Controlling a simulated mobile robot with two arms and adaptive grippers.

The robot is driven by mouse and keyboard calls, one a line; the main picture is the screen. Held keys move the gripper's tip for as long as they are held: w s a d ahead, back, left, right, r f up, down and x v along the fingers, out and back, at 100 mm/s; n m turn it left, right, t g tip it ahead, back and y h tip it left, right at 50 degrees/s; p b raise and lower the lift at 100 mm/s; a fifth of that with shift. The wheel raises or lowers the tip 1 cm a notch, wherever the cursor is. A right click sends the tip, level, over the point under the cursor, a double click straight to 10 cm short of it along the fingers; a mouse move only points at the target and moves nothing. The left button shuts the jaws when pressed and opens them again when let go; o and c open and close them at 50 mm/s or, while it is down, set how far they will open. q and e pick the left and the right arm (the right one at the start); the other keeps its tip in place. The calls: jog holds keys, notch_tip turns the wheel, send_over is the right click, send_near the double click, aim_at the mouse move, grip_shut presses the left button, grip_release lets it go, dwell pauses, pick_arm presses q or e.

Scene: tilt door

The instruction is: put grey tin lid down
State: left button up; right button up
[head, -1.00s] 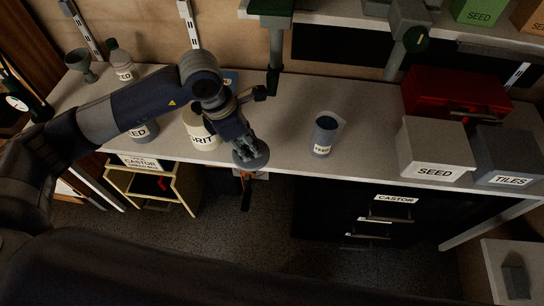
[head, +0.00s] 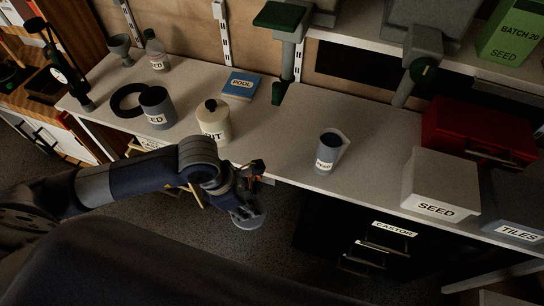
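My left gripper (head: 240,207) is low in front of the bench's front edge, over the dark floor. It is shut on the grey tin lid (head: 248,221), a small round grey disc at its fingertips; the fingers hide part of it. A grey tin (head: 157,108) with a partly visible label stands on the bench at the left, with its dark top showing. A second grey tin (head: 327,152) stands nearer the middle, with a pale flat piece behind it. My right gripper is not in view.
A cream lidded jar (head: 214,121) stands near the front edge. A black ring (head: 127,99), a blue POOL book (head: 241,86), a SEED box (head: 440,184) and a red case (head: 480,132) are on the bench (head: 280,135). Bare bench lies between the jar and middle tin.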

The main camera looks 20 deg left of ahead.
pick_arm(q)
jog(key=w, duration=1.4)
jog(key=shift+d+b, duration=0.35)
jog(key=w+b, duration=0.1)
jog(key=w, duration=0.2)
jog(key=shift+w+d, duration=0.1)
jog(key=shift+w, duration=0.25)
jog(key=shift+f+b, duration=0.45)
jog(key=shift+f, duration=0.2)
jog(key=shift+w+f, duration=0.1)
jog(key=shift+f, duration=0.1)
jog(key=shift+r, duration=0.1)
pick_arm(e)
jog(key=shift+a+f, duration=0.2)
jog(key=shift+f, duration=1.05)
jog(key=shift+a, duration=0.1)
